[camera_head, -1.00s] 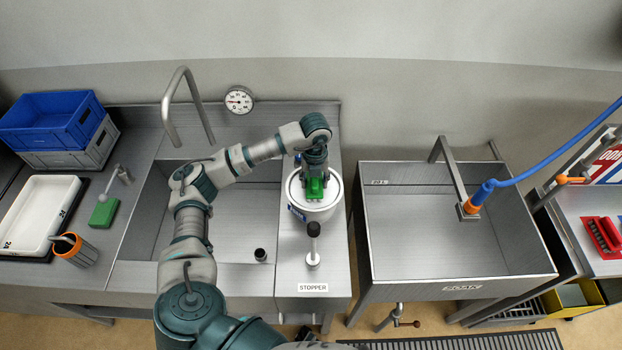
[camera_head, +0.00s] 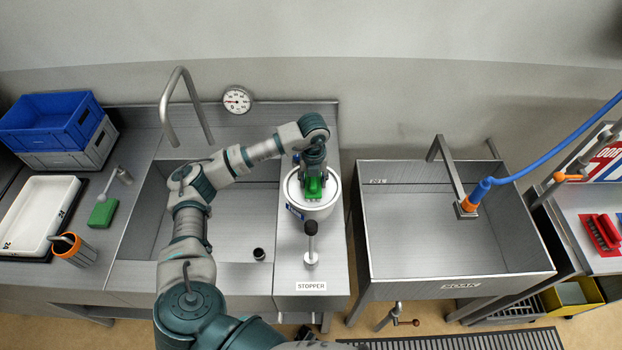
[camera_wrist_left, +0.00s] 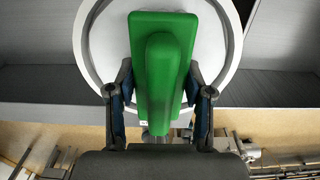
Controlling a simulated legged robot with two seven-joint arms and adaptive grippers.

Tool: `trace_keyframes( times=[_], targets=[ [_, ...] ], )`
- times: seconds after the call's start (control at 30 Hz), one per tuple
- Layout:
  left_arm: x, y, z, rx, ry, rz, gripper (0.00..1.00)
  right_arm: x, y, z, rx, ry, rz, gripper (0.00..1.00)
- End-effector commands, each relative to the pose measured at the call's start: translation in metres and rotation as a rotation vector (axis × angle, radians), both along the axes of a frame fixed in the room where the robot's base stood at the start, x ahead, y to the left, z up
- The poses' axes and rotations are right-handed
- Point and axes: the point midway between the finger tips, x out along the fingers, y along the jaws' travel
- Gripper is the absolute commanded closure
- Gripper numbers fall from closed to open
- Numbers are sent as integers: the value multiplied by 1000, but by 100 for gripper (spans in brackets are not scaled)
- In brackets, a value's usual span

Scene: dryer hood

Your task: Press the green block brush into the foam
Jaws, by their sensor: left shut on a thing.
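The green block brush (camera_head: 313,188) is in my left gripper (camera_head: 313,178), over the white round tub (camera_head: 328,207) on the narrow counter between the sinks. In the left wrist view the brush (camera_wrist_left: 162,60) shows its green back and raised grip. The fingers of my left gripper (camera_wrist_left: 162,98) stand on both sides of the grip, shut on it. Behind the brush is the tub's pale round inside (camera_wrist_left: 108,45). I cannot make out foam, and the brush's underside is hidden, so contact cannot be told. My right gripper is not in view.
A stopper lever (camera_head: 310,240) stands just in front of the tub. A tall faucet (camera_head: 168,105) rises behind the left sink. On the left counter are a green block (camera_head: 102,214), an orange-rimmed cup (camera_head: 75,250) and a white tray (camera_head: 38,212). The right sink (camera_head: 450,230) is empty.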

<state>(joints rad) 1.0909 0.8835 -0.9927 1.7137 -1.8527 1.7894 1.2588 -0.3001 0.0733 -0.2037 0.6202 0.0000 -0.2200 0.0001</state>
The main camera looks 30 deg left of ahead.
Motion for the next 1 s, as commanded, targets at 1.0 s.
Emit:
trace_keyframes(
  times=[1.0],
  targets=[
    [0,2,62,-2,-2,1,76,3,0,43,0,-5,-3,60]
  ],
)
